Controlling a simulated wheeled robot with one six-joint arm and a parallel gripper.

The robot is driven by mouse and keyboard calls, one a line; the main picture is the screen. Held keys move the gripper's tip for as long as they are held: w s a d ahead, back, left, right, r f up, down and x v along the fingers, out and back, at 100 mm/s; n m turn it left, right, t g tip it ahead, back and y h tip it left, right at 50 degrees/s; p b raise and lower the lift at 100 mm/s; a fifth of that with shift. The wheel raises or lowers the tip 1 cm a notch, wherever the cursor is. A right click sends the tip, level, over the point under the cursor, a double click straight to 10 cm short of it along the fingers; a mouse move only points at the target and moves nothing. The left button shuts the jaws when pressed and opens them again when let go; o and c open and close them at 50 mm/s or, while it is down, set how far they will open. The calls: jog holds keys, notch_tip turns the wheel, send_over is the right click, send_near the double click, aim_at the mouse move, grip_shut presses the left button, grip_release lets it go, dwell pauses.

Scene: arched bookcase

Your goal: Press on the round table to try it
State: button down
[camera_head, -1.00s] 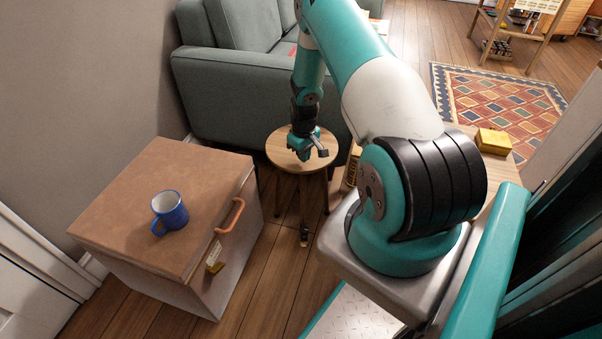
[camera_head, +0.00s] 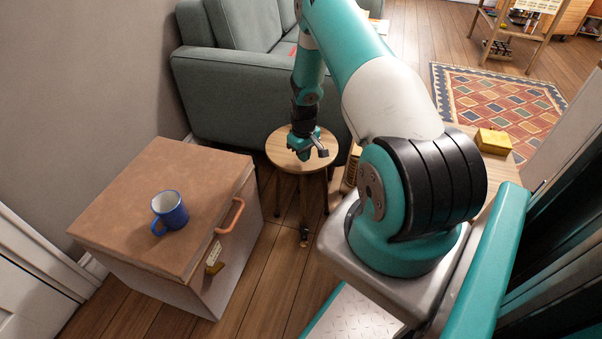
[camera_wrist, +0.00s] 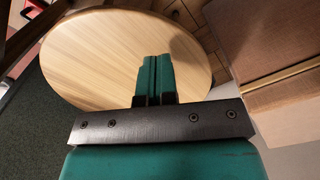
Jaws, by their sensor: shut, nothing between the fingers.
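The round table (camera_head: 283,153) is a small wooden table with a pale grained top and dark legs, beside the sofa. In the wrist view its top (camera_wrist: 85,60) fills much of the picture. My gripper (camera_head: 307,153) is over the tabletop and points down at it. Its teal fingers are together in the wrist view (camera_wrist: 154,72), with nothing between them. A shadow lies on the top beside the fingertips. I cannot tell whether the fingertips touch the top.
A brown-topped chest (camera_head: 130,200) with an orange handle stands left of the table and bears a blue mug (camera_head: 170,210). A grey-green sofa (camera_head: 235,95) stands behind the table. A yellow box (camera_head: 493,141) is at the right. A patterned rug (camera_head: 500,105) lies farther back.

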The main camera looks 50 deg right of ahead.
jog(key=shift+f+b, duration=0.8)
jog(key=shift+f, duration=0.4)
jog(key=shift+r, duration=0.1)
dwell(0.6)
notch_tip(320, 180, up, 7)
jog(key=p, duration=0.5)
jog(key=shift+p, duration=0.35)
